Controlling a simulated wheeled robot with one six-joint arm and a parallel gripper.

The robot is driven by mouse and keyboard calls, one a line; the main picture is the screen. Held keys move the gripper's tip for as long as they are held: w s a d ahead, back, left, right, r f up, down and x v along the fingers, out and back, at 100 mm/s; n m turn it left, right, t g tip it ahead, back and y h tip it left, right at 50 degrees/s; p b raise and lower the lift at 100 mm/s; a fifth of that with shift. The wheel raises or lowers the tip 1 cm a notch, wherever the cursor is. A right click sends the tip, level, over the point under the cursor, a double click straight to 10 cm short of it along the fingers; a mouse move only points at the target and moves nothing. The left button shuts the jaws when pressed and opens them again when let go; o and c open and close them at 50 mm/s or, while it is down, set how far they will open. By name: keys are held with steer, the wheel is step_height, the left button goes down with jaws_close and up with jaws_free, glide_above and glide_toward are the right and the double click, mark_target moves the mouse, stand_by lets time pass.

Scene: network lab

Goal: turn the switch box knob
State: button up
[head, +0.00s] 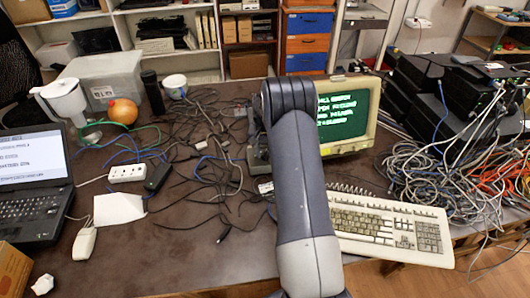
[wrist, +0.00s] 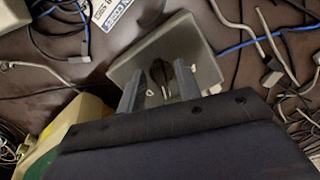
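The switch box is a grey box with a square face. In the wrist view the switch box (wrist: 204,66) lies in front of my gripper (wrist: 160,86). Its dark knob (wrist: 161,73) shows near the middle of the face, close to the fingertips. The two fingers stand apart over the face, so my gripper is open. I cannot tell whether either finger touches the knob. In the head view part of the switch box (head: 257,157) shows beside my arm, which hides the rest of it and my gripper.
Loose cables (head: 205,150) cover the table around the box. A monitor (head: 350,112) stands behind it on the right, with a keyboard (head: 390,225) in front. A laptop (head: 32,185) and a white power strip (head: 127,173) are on the left. Stacked black devices (head: 440,95) stand far right.

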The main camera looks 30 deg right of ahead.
mark_target(265, 154)
step_height(265, 154, up, 11)
steer(key=b, duration=0.1)
stand_by(0.5)
steer(key=shift+f, duration=0.1)
step_height(265, 154, down, 11)
steer(key=shift+r+p, duration=0.1)
steer(key=shift+p, duration=0.45)
